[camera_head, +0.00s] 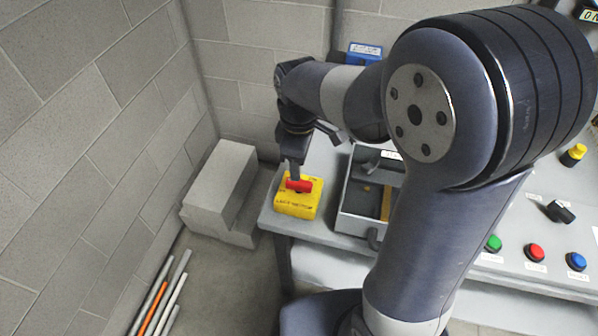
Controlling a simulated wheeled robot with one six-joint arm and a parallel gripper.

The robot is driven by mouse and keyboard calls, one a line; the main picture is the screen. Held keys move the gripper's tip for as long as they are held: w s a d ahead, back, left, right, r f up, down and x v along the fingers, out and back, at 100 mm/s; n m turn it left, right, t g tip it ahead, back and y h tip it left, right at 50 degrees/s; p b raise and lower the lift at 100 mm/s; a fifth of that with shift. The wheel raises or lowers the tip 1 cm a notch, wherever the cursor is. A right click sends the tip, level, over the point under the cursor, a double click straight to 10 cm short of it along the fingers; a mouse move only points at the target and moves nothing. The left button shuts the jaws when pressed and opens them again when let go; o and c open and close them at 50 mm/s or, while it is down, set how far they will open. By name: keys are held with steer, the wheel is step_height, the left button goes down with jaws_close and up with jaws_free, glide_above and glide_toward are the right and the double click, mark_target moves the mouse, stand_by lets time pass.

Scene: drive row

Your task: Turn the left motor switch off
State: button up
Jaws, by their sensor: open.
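The left motor switch is a yellow box (297,207) with a red handle (299,186) on top, at the left front corner of the grey bench. Lettering shows on its front face, too small to read surely. The red handle lies roughly crosswise in the picture. My gripper (294,174) is directly above the switch, pointing down, with its tip at or just behind the red handle. Whether it touches the handle cannot be told. My gripper is open. My arm hides part of the bench to the right.
An open grey drawer or tray (343,222) is right of the switch. Green (493,243), red (535,252) and blue (577,261) buttons and a black knob (560,211) are at the right. A concrete block (215,200) and rods (160,295) lie on the floor left.

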mark_target(299, 186)
step_height(299, 186, up, 4)
steer(key=shift+f, duration=0.1)
stand_by(0.4)
step_height(299, 186, down, 11)
steer(key=shift+r, duration=0.1)
stand_by(0.6)
